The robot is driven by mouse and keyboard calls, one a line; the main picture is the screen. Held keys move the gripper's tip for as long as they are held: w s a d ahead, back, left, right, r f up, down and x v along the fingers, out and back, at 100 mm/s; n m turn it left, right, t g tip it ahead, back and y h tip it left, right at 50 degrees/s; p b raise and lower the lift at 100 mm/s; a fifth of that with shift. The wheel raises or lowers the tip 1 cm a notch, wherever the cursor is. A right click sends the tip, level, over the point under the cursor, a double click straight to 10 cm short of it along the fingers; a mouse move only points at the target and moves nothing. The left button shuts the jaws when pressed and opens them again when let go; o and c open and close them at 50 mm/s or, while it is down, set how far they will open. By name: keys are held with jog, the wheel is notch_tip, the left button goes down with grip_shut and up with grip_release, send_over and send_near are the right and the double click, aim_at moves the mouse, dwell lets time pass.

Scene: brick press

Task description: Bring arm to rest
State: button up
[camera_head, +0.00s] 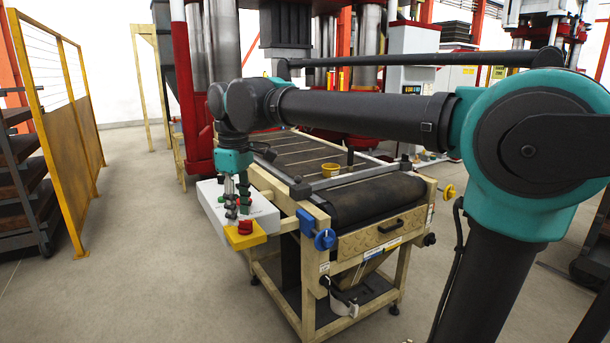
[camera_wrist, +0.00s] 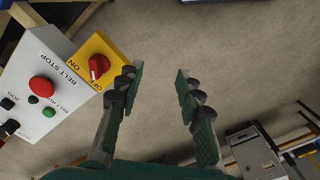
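My gripper (camera_wrist: 158,82) is open and empty in the wrist view, with its two green and dark fingers apart and bare floor showing between them. In the head view my gripper (camera_head: 237,205) hangs pointing down by the control box at the near left corner of the belt machine. A yellow switch box (camera_wrist: 114,54) with a red rotary knob (camera_wrist: 99,66) and ON and OFF labels is just left of the fingers, apart from them in the wrist view. It also shows in the head view (camera_head: 246,239).
The white control box (camera_wrist: 32,102) carries a red button (camera_wrist: 41,87) and several smaller buttons. A yellow fence (camera_head: 68,170) stands left. The floor (camera_head: 150,270) between is clear.

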jog(key=w+d+f+m+t, duration=0.15)
jog(key=d+f+m, duration=0.25)
jog(key=d+f, duration=0.5)
jog(key=w+d+f+m, duration=0.3)
jog(key=d+f, duration=0.4)
jog(key=d, duration=0.3)
jog(key=s+d+f+m+t, duration=0.2)
jog(key=s+d+f+m, duration=0.5)
jog(key=s+d+f, duration=0.3)
jog(key=d+f, duration=0.4)
jog(key=d, duration=0.1)
jog(key=shift+s+d+f, duration=0.15)
jog(key=shift+d, duration=0.05)
